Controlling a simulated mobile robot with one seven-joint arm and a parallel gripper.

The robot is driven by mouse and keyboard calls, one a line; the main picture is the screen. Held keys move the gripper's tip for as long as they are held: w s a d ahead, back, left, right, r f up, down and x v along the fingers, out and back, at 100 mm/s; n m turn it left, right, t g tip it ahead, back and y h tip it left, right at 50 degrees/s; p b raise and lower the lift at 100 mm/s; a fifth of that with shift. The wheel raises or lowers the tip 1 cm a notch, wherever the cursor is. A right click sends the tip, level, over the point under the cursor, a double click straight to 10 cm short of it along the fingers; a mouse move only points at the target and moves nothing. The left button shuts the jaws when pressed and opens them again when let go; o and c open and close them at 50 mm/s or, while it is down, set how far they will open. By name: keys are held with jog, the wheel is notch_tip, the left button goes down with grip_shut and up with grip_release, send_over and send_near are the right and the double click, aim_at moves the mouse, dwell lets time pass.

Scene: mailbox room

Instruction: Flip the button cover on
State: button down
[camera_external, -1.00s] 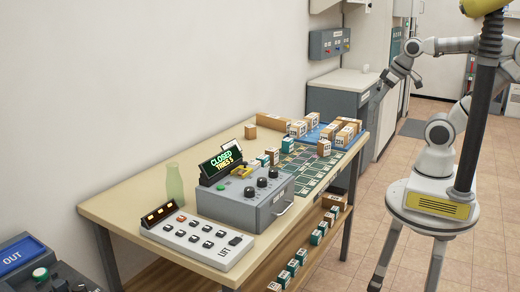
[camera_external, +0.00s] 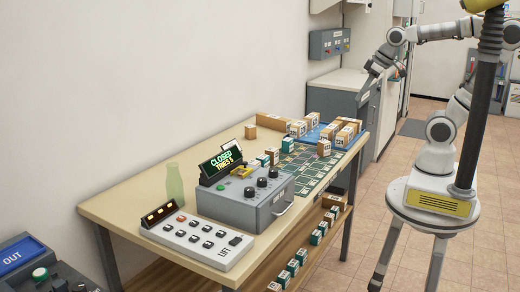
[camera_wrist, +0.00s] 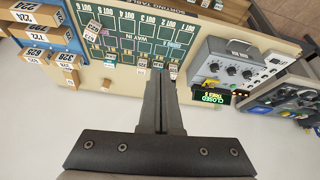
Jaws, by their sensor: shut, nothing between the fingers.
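No part is clearly readable as the button cover. A small yellow piece (camera_external: 241,171) lies on top of the grey control box (camera_external: 236,212), beside a display (camera_external: 222,164) reading CLOSED and TRIES 5; whether it is a hinged cover I cannot tell. The box has several black knobs. In the wrist view the box (camera_wrist: 225,58) and display (camera_wrist: 205,97) appear upside down at the right. My gripper (camera_external: 367,84) is high, near the grey cabinet behind the table's far end, well away from the box. In the wrist view its fingers (camera_wrist: 162,82) are together and empty.
A white LIFT panel (camera_external: 196,239) with several buttons and a green bottle (camera_external: 174,184) stand on the table (camera_external: 120,205). Cartons and a blue tray (camera_external: 314,136) fill its far end. A wall panel (camera_external: 329,43) has coloured buttons. An OUT console (camera_external: 25,252) is at lower left.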

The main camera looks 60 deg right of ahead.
jog(key=w+a+r+n+p, duration=0.25)
jog(key=w+a, duration=0.25)
jog(key=w, duration=0.6)
jog(key=n+g+y+p, duration=0.3)
jog(key=n+p, duration=0.1)
jog(key=n, duration=0.1)
send_over(236, 169)
jog(key=s+d, duration=0.4)
notch_tip(236, 169, down, 13)
jog(key=shift+w+a+f, duration=0.1)
jog(key=shift+w+a, duration=0.05)
jog(key=shift+w, duration=0.05)
jog(key=shift+f, duration=0.1)
jog(key=x, duration=0.5)
jog(key=p+x, duration=0.1)
jog(key=x, duration=0.3)
jog(key=shift+w+f, duration=0.35)
